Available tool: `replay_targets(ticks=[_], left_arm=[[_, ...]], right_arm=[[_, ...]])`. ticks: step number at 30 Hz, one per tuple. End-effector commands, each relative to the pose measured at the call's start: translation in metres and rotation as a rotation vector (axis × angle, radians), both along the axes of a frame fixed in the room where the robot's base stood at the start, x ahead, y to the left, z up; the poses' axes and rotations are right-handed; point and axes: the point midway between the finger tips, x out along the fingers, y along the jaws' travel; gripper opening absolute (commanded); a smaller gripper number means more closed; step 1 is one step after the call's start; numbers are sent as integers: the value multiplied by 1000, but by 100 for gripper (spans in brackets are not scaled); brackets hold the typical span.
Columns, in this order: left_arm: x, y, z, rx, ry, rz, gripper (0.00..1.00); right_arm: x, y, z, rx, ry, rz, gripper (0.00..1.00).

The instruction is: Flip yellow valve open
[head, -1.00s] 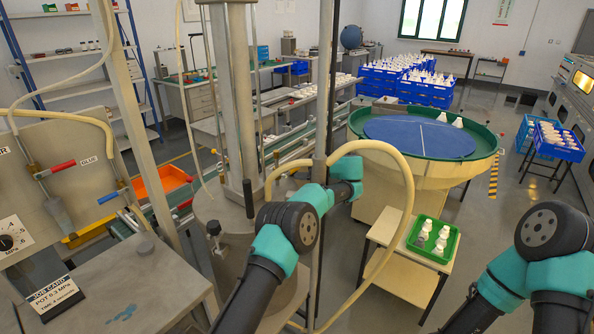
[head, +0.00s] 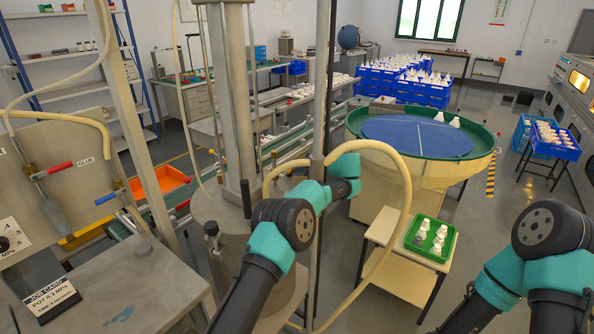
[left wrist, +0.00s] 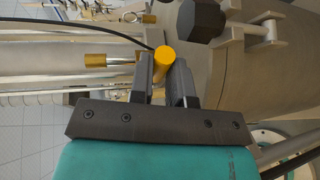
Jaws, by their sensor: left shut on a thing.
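The yellow valve handle (left wrist: 164,60) shows in the left wrist view as a short yellow cylinder between the fingers of my left gripper (left wrist: 168,82). The gripper is shut on it. A brass fitting (left wrist: 108,60) lies just left of the fingers. In the head view my left arm reaches to the column in the middle; the fingers and the yellow handle cannot be made out there. My right arm is at the lower right of the head view, and its gripper is out of the picture.
A pale hose (head: 405,205) loops close around my left wrist, beside a metal pole (head: 318,100). A green tray (head: 412,243) of bulbs stands on a small table to the right. A red-handled valve (head: 60,168) and a blue-handled valve (head: 105,198) are on the left panel.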

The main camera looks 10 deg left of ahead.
Motion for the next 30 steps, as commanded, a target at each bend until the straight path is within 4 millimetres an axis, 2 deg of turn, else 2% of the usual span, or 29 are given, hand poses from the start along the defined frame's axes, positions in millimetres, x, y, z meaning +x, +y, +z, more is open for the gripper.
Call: replay_targets(ticks=[7,17,18,26,30], left_arm=[[-1,1,9,-60,-129,-2,0],[-1,1,10,-68,-148,0,0],[-1,1,10,-68,-148,0,19],[-2,1,10,-67,-147,0,43],[-2,1,10,-67,-147,0,43]], right_arm=[[0,0,0,0,0,0,0],[0,0,0,0,0,0,0],[0,0,0,0,0,0,0],[0,0,0,0,0,0,0],[0,0,0,0,0,0,0]])
